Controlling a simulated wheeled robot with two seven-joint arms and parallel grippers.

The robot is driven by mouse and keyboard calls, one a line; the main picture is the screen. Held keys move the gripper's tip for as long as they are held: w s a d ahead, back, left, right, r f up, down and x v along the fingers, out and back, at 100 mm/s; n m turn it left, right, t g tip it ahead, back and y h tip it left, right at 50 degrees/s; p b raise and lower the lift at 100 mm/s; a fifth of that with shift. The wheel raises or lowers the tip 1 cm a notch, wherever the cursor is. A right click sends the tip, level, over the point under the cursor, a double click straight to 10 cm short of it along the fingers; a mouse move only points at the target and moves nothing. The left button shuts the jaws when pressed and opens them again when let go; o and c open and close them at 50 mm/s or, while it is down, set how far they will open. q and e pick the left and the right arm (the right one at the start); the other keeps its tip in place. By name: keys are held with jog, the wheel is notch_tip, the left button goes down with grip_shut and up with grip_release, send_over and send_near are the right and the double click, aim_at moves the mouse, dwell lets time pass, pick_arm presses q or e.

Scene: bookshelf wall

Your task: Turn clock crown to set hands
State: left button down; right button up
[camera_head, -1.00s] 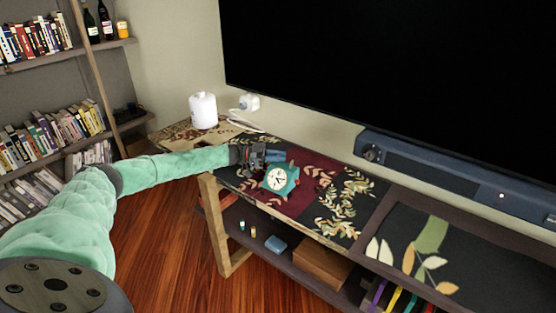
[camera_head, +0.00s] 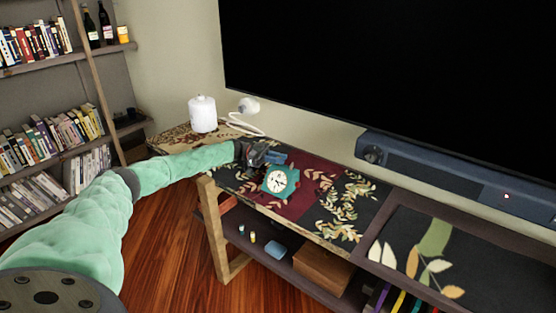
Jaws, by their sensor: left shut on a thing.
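A teal clock (camera_head: 281,181) with a round white face and dark hands stands on the patterned top of the low cabinet, its face turned toward me. My left gripper (camera_head: 268,160) reaches in from the left at the end of my green arm and sits right behind the clock's upper left side. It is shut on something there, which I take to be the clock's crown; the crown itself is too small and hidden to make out. My right gripper does not show.
A white canister (camera_head: 203,114) and a small white lamp-like object (camera_head: 249,106) stand behind my arm. A large black television (camera_head: 400,80) and a blue soundbar (camera_head: 440,175) are behind the cabinet. A bookshelf (camera_head: 62,95) is at left. The top right of the clock is free.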

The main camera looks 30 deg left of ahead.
pick_arm(q)
jog(key=c, duration=1.4)
grip_release()
jog(key=shift+d, duration=0.1)
jog(key=shift+o, duration=0.2)
